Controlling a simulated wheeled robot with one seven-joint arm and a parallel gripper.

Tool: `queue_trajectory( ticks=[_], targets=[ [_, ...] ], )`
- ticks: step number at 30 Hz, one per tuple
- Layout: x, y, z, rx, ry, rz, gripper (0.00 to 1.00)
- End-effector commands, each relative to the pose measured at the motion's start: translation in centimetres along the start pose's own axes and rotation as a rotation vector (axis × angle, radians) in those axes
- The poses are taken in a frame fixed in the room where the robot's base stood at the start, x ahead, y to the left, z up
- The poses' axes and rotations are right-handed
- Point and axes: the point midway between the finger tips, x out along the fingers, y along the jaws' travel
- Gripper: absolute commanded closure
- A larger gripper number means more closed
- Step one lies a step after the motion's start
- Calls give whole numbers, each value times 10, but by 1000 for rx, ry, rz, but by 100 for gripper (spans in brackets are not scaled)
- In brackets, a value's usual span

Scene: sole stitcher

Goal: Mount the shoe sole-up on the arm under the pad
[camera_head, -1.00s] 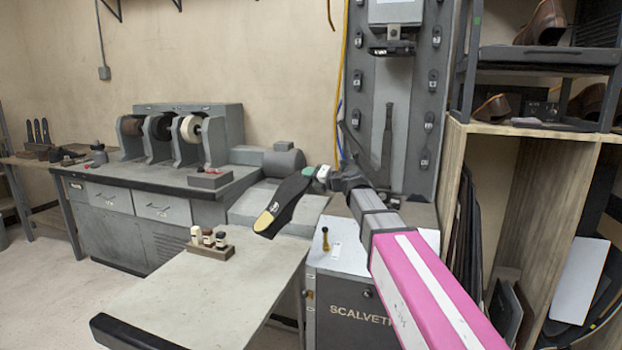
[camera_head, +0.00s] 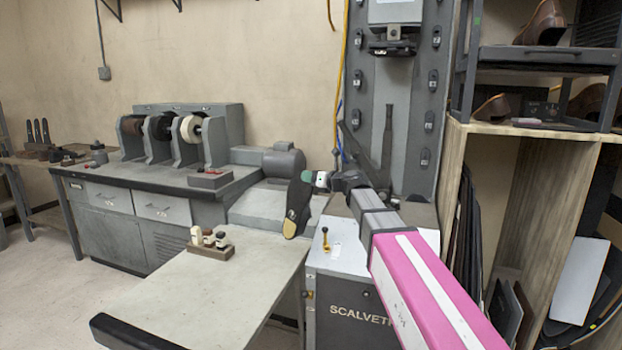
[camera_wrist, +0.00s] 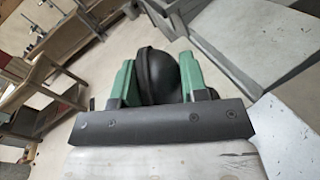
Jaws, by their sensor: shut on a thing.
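My gripper (camera_head: 312,179) is shut on the dark shoe (camera_head: 298,205). The shoe hangs from the gripper with its tan-patched end down, above the gap between the front table and the stitcher. In the wrist view the green fingers of my gripper (camera_wrist: 155,75) clamp the shoe's black rounded end (camera_wrist: 154,72). The pad (camera_head: 391,48) is high on the stitcher's grey column, at upper right. A dark upright bar (camera_head: 387,135), probably the arm, stands below the pad, apart from the shoe. The rest of the shoe is hidden in the wrist view.
The stitcher's lower cabinet (camera_head: 345,312) stands beside the front table (camera_head: 215,290). A small block with bottles (camera_head: 210,245) is on that table. A bench with grinding wheels (camera_head: 190,128) is behind at left. A wooden shelf (camera_head: 535,130) stands at right.

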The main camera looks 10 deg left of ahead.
Motion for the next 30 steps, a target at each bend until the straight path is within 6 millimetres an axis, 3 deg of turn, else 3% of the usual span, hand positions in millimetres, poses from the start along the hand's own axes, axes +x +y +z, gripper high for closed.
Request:
queue_trajectory(
  ticks=[15, 30],
  targets=[
    [0, 0, 0, -121, -1, 0, 95],
    [0, 0, 0, -657, -1, 0, 95]
  ],
)
